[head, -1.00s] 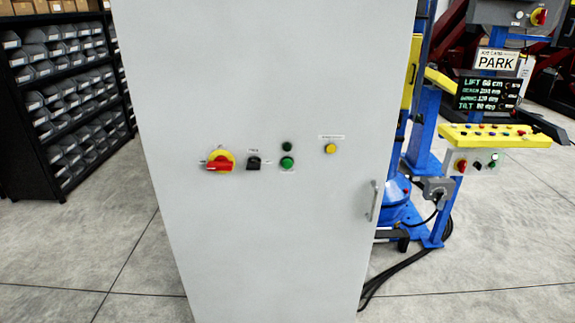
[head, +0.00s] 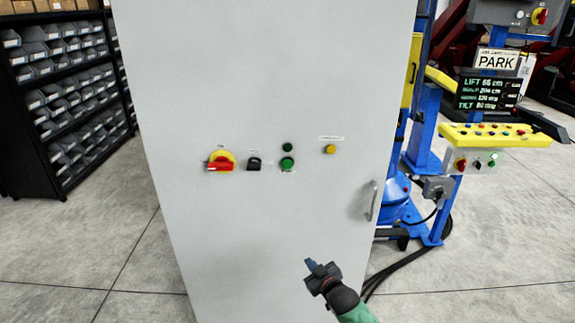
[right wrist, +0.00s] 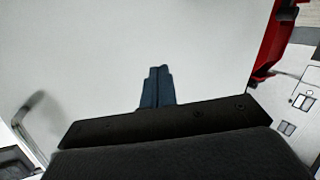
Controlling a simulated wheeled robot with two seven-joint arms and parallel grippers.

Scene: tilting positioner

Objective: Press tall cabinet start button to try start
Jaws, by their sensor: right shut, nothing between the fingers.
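The tall cabinet (head: 260,70) is a light grey door panel filling the middle of the head view. My right gripper (head: 309,264) is shut and empty, low in front of the door, well below the green button. Its closed fingers (right wrist: 157,86) show in the right wrist view against the pale panel. My left gripper is not in view.
The door handle (head: 373,200) stands out at the cabinet's right edge. A blue positioner frame with a yellow button panel (head: 495,136) and display (head: 488,94) stands to the right, with black cables on the floor. A bin shelf (head: 65,95) stands at the left.

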